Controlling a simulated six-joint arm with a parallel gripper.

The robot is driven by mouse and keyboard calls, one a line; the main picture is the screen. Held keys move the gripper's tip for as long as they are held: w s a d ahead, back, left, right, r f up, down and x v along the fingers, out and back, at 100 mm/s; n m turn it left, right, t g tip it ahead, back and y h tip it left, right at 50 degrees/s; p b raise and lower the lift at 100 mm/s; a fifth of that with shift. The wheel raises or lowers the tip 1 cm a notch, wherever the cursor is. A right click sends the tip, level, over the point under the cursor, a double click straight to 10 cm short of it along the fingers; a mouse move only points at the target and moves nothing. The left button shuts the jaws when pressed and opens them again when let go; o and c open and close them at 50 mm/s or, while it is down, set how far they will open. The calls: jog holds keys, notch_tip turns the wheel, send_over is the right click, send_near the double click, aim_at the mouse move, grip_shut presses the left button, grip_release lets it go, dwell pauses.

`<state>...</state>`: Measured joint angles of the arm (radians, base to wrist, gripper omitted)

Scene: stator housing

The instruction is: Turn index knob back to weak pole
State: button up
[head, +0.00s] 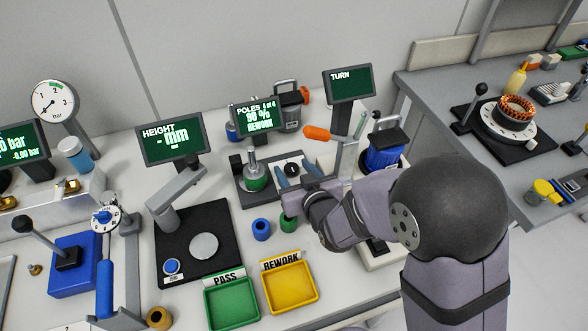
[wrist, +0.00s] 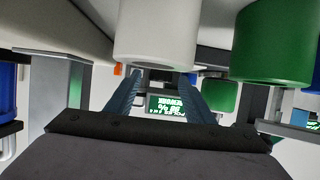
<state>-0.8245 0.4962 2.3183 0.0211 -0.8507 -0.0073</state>
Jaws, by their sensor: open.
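The pole-test station's display (head: 256,115) reads POLES 4 of 4, 90 %, REWORK. It also shows upside down in the wrist view (wrist: 166,105). In front of it a green housing (head: 255,178) sits on a dark fixture under a metal probe. Right of it is a round black part (head: 292,171), apparently the index knob; its marks are too small to read. My gripper (head: 294,164) is open, its blue fingers on either side of that part in the head view; contact cannot be told. In the wrist view my gripper (wrist: 162,74) has nothing visible clamped between its spread fingertips.
A blue ring (head: 261,229) and a green ring (head: 288,223) stand below my gripper. A green PASS tray (head: 231,303) and yellow REWORK tray (head: 290,288) lie in front. An orange-handled lever (head: 317,132) rises close right. A pale cylinder (wrist: 155,35) looms in the wrist view.

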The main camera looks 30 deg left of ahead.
jog(key=c, duration=1)
jog(key=shift+c, duration=0.2)
jog(key=shift+w+n+g+y+b, duration=0.1)
jog(key=shift+n+g+y+b, duration=0.3)
jog(key=shift+n+g+y, duration=0.35)
jog(key=o, duration=1)
jog(key=shift+d, duration=0.1)
jog(key=shift+o, duration=0.2)
jog(key=shift+b+v, duration=0.4)
jog(key=shift+v, duration=3.3)
